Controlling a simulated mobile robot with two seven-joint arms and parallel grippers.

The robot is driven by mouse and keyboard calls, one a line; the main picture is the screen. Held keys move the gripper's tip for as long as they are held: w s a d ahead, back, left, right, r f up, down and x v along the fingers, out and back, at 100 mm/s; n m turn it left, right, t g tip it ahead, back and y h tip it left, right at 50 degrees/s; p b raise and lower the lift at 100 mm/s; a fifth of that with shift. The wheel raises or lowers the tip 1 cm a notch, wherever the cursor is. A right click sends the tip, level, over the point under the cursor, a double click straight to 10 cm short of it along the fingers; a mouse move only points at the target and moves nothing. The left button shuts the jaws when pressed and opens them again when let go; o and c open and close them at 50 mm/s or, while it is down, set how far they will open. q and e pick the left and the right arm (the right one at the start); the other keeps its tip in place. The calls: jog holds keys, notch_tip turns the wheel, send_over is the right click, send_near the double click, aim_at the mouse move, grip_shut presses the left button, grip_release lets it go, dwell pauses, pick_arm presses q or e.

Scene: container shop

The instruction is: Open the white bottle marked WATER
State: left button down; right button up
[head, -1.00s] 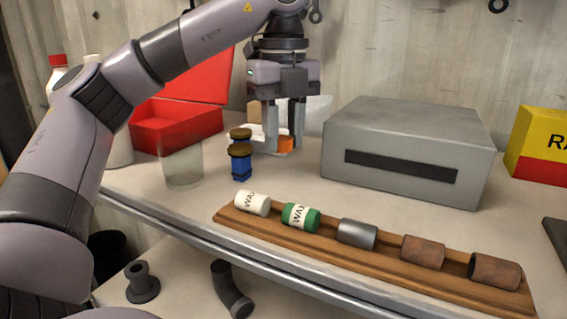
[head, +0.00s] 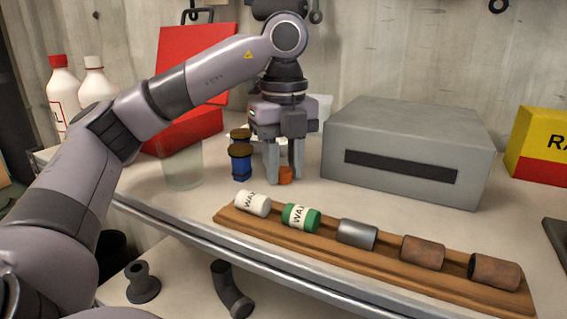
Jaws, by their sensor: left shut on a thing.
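Two white bottles stand at the back left: one with a red cap (head: 61,97) and one with a white cap (head: 97,85), partly hidden by my left arm. I cannot read WATER on either. The red-capped one has a label with red marks, cut by the arm. My left gripper (head: 284,180) points down over the bench, well to the right of the bottles. It is shut on a small orange piece (head: 286,177) low at its fingertips. My right gripper is out of view.
A clear glass (head: 181,165) and blue jars (head: 241,166) stand left of the gripper. An open red box (head: 195,65) is behind. A grey metal box (head: 410,150) stands right. A wooden rack (head: 240,222) with several cylinders lies along the front.

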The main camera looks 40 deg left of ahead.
aim_at(284, 171)
pick_arm(q)
jog(key=shift+f, duration=0.15)
jog(key=c, duration=0.8)
grip_release()
notch_tip(284, 171, up, 12)
jog(key=shift+r, duration=0.2)
dwell(0.4)
